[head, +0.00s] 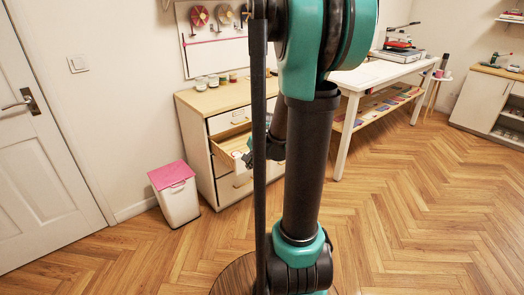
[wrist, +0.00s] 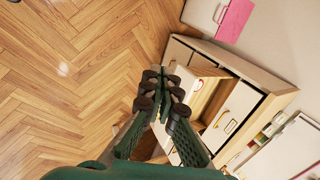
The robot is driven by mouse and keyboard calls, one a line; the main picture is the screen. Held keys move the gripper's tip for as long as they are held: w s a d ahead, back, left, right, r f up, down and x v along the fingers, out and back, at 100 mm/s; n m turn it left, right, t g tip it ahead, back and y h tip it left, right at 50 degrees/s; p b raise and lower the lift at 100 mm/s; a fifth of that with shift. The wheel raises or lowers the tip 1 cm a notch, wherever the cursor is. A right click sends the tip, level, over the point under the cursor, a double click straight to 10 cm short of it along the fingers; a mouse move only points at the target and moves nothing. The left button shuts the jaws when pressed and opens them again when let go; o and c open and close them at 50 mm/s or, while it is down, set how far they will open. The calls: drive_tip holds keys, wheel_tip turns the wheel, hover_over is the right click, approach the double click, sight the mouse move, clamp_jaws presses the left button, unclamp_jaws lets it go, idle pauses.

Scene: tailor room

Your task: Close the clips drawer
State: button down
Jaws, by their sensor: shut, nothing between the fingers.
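A pale wooden drawer (head: 229,143) stands pulled out of the white and wood cabinet (head: 200,104), below a shut top drawer. It is the only drawer I see open; I cannot read a label naming it as the clips drawer. In the wrist view the open drawer (wrist: 209,99) lies just right of my fingertips. My gripper (wrist: 164,87) is shut with nothing between its fingers, its tips close to the drawer's front. I cannot tell whether they touch it. In the head view my gripper (head: 250,157) is partly hidden behind my own arm, near the drawer's front right.
A white bin with a pink lid (head: 172,174) stands left of the cabinet. Several jars (head: 213,80) sit on the cabinet top. A white table (head: 378,74) stands to the right. The wooden floor (head: 420,200) in front is clear. A door (head: 40,150) is at far left.

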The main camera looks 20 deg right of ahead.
drive_tip(key=w+d+f+m+t, duration=0.1)
drive_tip(key=w+d+f+m, duration=0.2)
drive_tip(key=w+d+m, duration=0.35)
drive_tip(key=w+d+f+m+t+y, duration=0.1)
drive_tip(key=w+d+f+m, duration=0.2)
drive_tip(key=w+d+m, duration=0.35)
drive_tip(key=w+d+f+m+t, duration=0.1)
drive_tip(key=w+d+f+m, duration=0.2)
drive_tip(key=w+d+m, duration=0.4)
drive_tip(key=w+a+f, duration=0.2)
drive_tip(key=w+f, duration=0.1)
drive_tip(key=w, duration=0.2)
drive_tip(key=w+a+f+n, duration=0.1)
drive_tip(key=w+a+f, duration=0.2)
drive_tip(key=w, duration=0.2)
drive_tip(key=shift+w+f, duration=0.3)
drive_tip(key=shift+w+a, duration=0.1)
